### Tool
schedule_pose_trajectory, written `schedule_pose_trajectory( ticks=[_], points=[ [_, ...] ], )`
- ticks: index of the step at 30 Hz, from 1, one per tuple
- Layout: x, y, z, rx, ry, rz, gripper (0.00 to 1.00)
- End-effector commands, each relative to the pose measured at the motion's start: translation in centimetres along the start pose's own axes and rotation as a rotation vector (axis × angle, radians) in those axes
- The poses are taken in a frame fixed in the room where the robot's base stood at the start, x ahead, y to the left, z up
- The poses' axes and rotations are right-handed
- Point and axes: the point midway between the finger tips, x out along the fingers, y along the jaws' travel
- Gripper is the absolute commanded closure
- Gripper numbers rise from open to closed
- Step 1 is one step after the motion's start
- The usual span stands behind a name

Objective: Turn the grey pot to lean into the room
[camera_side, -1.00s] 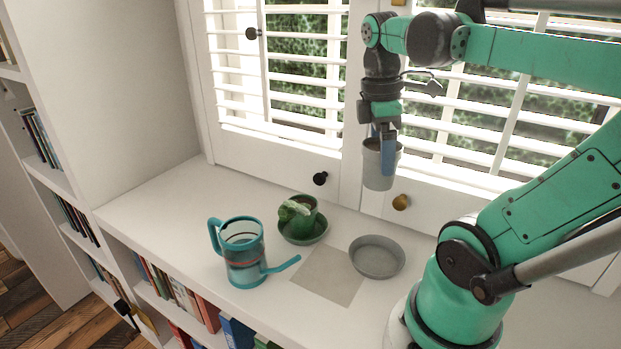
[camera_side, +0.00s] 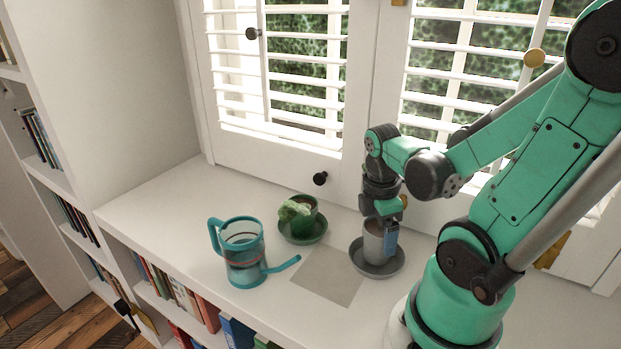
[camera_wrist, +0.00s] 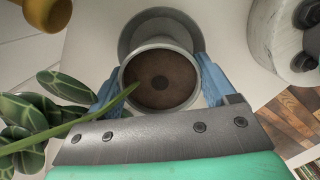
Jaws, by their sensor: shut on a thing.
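The small grey pot (camera_side: 374,243) is upright over the round grey saucer (camera_side: 393,268). I cannot tell whether its base touches the saucer. My gripper (camera_side: 381,236) comes down from above and is shut on the pot. In the wrist view, blue fingers flank the pot's rim (camera_wrist: 148,44), with the saucer (camera_wrist: 128,40) behind it. A green stem reaches over the rim from patterned leaves (camera_wrist: 38,112) at the left. I cannot tell which pot these leaves grow from.
A green pot (camera_side: 303,222) with a pale leafy plant stands in a green saucer (camera_side: 316,237) to the left. A teal watering can (camera_side: 244,262) stands at the front left, its spout pointing right. A beige square (camera_side: 328,276) lies between. Shuttered windows stand behind.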

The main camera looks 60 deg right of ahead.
Motion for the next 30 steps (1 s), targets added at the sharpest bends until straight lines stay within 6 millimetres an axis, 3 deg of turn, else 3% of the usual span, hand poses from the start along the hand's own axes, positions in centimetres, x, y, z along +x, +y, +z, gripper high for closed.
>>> schedule_pose_trajectory(
  ticks=[14, 15, 16, 30],
  points=[
    [0.71, -0.03, -0.08, 0.001, 0.000, 0.000, 0.96],
    [0.70, -0.03, -0.08, 0.001, 0.000, 0.000, 0.11],
    [0.70, -0.03, -0.08, 0.001, 0.000, 0.000, 0.02],
    [-0.21, 0.04, -0.11, -0.001, 0.000, 0.000, 0.00]
  ],
)
